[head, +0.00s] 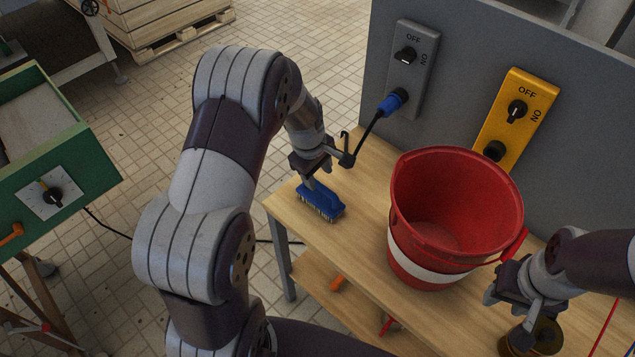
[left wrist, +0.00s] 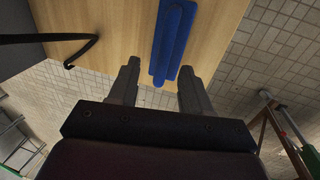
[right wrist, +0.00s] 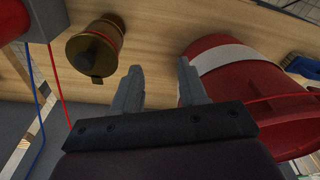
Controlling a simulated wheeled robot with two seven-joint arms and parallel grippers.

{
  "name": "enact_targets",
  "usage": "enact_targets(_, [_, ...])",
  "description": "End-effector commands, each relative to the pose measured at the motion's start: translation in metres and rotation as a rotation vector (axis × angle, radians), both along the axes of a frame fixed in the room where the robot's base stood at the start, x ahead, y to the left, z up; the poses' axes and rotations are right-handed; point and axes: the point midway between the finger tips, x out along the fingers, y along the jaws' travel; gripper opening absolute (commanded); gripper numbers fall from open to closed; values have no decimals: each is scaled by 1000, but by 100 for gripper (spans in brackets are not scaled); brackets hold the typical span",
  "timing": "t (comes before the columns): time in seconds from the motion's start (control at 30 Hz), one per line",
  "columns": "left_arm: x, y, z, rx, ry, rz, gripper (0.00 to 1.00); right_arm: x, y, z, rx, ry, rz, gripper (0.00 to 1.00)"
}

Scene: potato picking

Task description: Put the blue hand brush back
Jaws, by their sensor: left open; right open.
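The blue hand brush (head: 322,203) lies bristles down on the left end of the wooden table (head: 362,225). My left gripper (head: 312,180) is just above the brush, at its far end. In the left wrist view the brush (left wrist: 172,40) extends away from between the two open fingers (left wrist: 158,90), and the gripper looks empty. My right gripper (head: 508,300) is at the table's right, beside the red bucket (head: 440,220). In the right wrist view its fingers (right wrist: 157,90) are open with nothing between them.
A brass-coloured round object (head: 535,338) stands below my right gripper; it also shows in the right wrist view (right wrist: 95,45). A grey switch box (head: 410,75) with a blue plug and a yellow switch box (head: 517,115) are on the grey panel behind the table.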

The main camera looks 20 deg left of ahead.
Motion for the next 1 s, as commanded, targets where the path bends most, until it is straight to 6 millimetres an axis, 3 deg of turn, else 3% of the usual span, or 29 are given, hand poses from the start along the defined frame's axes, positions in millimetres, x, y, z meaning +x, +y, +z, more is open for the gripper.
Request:
enact_targets(0.1, [-5,3,32,1,-3,1,48,0,0,2,0,0,0,43])
enact_targets(0.2, [-10,4,52,0,-1,1,48,0,0,2,0,0,0,43])
enact_targets(0.37, [-18,1,69,11,3,-42,48,0,0,3,0,0,0,43])
enact_targets(0.47, [-49,-15,77,68,7,-296,48,0,0,3,0,0,0,43])
enact_targets(0.6, [-117,-41,83,174,9,-812,48,0,0,3,0,0,0,43])
enact_targets(0.7, [-155,-49,82,221,12,-1087,48,0,0,3,0,0,0,43])
enact_targets(0.8, [-174,-52,80,241,13,-1223,48,0,0,3,0,0,0,43])
enact_targets(1.0, [-177,-52,79,244,15,-1245,48,0,0,3,0,0,0,43])
